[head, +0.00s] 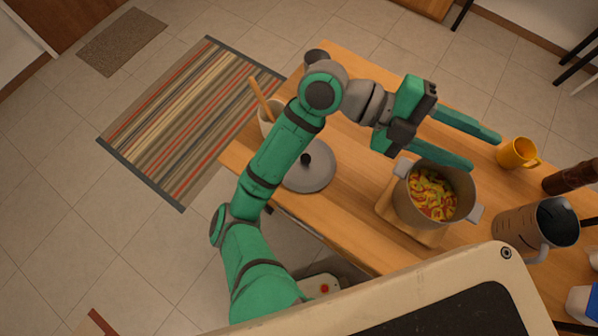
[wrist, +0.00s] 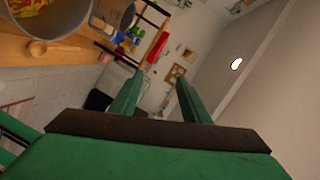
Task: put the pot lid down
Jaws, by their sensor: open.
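The pot lid (head: 309,168) is a round grey disc with a dark knob. It lies on the wooden table near its front left edge, partly behind my arm in the head view. The pot (head: 406,205) stands uncovered on a wooden board (head: 408,230), with colourful food (head: 432,193) inside. My gripper (head: 486,152) is open and empty, with its fingers over the table behind the pot and pointing right. In the wrist view, the two green fingers (wrist: 157,88) are apart with nothing between them, and part of the pot (wrist: 62,28) shows at the upper left.
A yellow mug (head: 517,153), a grey pitcher (head: 520,228) and a dark brown grinder (head: 571,177) stand right of the pot. A container with a wooden spoon (head: 261,99) is behind my arm. The table (head: 345,215) is bare between lid and board.

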